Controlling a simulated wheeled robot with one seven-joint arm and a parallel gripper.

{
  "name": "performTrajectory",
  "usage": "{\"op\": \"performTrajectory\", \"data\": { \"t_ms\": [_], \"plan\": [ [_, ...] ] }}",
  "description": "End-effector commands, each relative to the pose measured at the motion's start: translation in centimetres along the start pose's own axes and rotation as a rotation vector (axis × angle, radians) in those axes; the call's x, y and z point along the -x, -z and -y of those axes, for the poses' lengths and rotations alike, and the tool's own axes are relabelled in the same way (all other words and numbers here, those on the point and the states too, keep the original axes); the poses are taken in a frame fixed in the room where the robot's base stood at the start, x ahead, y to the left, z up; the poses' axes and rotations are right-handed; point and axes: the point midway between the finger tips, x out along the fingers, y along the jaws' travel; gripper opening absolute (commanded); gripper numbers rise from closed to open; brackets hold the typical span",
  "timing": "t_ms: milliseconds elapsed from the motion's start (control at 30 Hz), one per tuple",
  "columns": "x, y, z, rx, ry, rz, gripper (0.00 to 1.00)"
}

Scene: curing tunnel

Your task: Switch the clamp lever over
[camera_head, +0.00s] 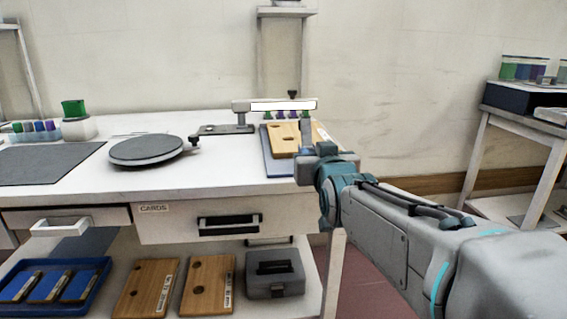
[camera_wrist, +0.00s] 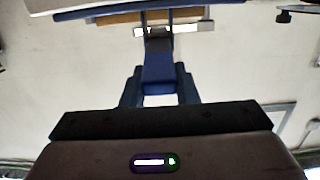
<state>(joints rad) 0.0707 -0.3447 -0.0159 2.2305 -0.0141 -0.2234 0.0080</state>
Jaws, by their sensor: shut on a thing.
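The clamp stands at the back right of the white table, with a dark base plate (camera_head: 222,130) and a long pale lever bar (camera_head: 280,105) lying level to the right above it. A black knob stands up behind the bar. My gripper (camera_head: 307,118) is at the right end of the bar, shut on it. In the wrist view the two fingers (camera_wrist: 158,26) close around the pale bar (camera_wrist: 185,28). The exact contact is small and partly hidden by the fingers.
A blue tray with a wooden board (camera_head: 283,140) lies under the bar, close to my gripper. A round dark disc (camera_head: 146,149) and a grey mat (camera_head: 45,164) lie left. A drawer stands ajar by its white handle (camera_head: 58,225). The table's front middle is clear.

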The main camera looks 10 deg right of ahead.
Motion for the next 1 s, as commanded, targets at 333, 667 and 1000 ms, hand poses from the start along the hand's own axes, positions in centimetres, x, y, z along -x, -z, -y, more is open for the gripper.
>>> {"op": "performTrajectory", "data": {
  "t_ms": [333,667,1000],
  "plan": [
    [0.04,-0.05,0.13,-0.001,0.003,-0.013,0.0],
    [0.03,-0.1,0.12,0.0,0.002,-0.011,0.49],
    [0.28,-0.08,0.14,0.0,0.002,-0.012,0.49]
  ]
}}
